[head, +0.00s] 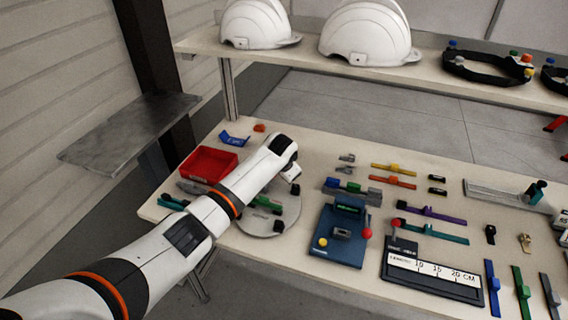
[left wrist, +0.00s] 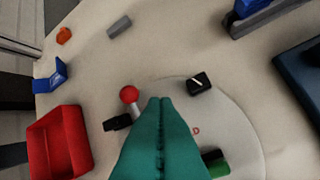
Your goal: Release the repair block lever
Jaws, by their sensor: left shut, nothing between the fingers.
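A small lever with a red ball knob (left wrist: 129,94) and a grey stem stands beside my fingers in the left wrist view. A small black block (left wrist: 117,122) lies at its foot. I cannot tell whether they belong to the repair block. My left gripper (left wrist: 160,101) has teal fingers closed together with nothing between them. It is over the round plate (left wrist: 240,130), its tips just right of the red knob; I cannot tell whether they touch. In the head view my arm hides part of the plate (head: 251,224). My right gripper is not in view.
A black block with a white mark (left wrist: 198,83) and a green part (left wrist: 216,163) are on the plate. A red bin (head: 207,164) stands left, a blue fixture (head: 340,233) with red and yellow knobs right. White helmets (head: 368,35) sit on the shelf above.

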